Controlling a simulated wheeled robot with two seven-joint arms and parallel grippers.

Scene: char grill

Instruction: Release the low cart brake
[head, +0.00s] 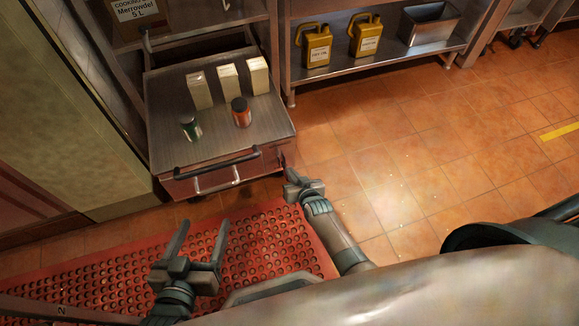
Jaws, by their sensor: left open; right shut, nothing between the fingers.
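The low cart (265,133) has a flat metal top and stands with its front toward me. A dark handle bar and a paler handle (217,182) run along its front. A small reddish part (282,157) shows at the cart's front right corner; I cannot tell whether it is the brake. My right gripper (287,173) is shut and empty just in front of that corner, close to the reddish part; I cannot tell whether they touch. My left gripper (202,230) is open and empty above the red mat, in front of the cart.
Several cartons (228,83) and two jars (241,112) stand on the cart. A red perforated mat (285,238) covers the floor before it. A steel shelf (385,60) holds yellow oil jugs (317,45) and a metal bin (428,24). The tiled floor (420,165) to the right is clear.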

